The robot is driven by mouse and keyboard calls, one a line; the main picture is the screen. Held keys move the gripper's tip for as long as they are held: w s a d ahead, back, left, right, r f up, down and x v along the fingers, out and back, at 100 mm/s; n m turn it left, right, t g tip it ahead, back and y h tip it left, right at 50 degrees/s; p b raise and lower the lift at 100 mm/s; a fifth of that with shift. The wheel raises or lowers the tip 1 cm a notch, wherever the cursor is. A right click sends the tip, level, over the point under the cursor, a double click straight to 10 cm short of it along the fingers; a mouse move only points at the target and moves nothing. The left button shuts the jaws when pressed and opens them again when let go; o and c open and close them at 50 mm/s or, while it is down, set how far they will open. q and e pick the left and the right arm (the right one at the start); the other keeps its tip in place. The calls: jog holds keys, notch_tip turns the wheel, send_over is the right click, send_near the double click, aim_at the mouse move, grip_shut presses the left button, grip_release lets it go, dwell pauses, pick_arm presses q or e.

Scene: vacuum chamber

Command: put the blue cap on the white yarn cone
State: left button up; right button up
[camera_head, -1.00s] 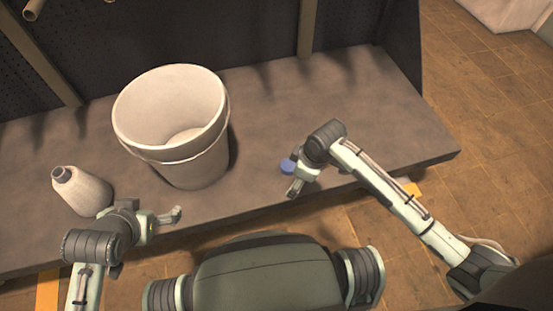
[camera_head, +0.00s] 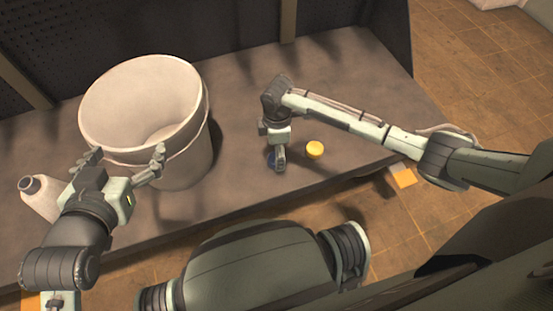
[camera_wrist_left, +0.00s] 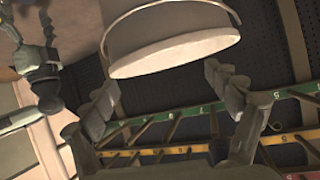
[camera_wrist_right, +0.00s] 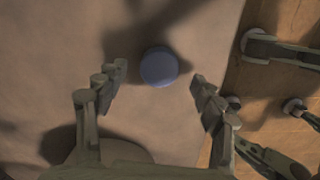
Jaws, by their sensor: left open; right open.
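The white yarn cone (camera_head: 42,200) lies or leans at the left of the bench, partly hidden by my left arm; its dark tip (camera_head: 30,185) points up-left. The blue cap (camera_head: 271,159) is on the bench, partly hidden by my right gripper (camera_head: 279,158). In the right wrist view the blue cap (camera_wrist_right: 159,66) shows whole, between and slightly beyond the open fingertips, with clear gaps at both sides. My left gripper (camera_head: 127,157) is open and empty in front of the bucket, to the right of the cone; whether it touches the bucket is unclear.
A large whitish bucket (camera_head: 180,160) stands between the cone and the cap; it also shows in the left wrist view (camera_wrist_left: 170,35). A yellow round object (camera_head: 314,149) lies right of the cap. Bare bench (camera_head: 350,85) extends to the right.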

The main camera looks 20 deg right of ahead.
notch_tip(320, 180, down, 2)
jog(key=shift+f, duration=0.25)
jog(key=c, duration=0.9)
pick_arm(q)
jog(key=d+r+t, duration=0.1)
jog(key=w+d+r+h, duration=0.1)
jog(key=r, duration=0.1)
jog(key=shift+w+d+t, duration=0.1)
jog(key=shift+d+t, duration=0.05)
jog(key=shift+t, duration=0.25)
pick_arm(e)
jog(key=shift+c, duration=0.2)
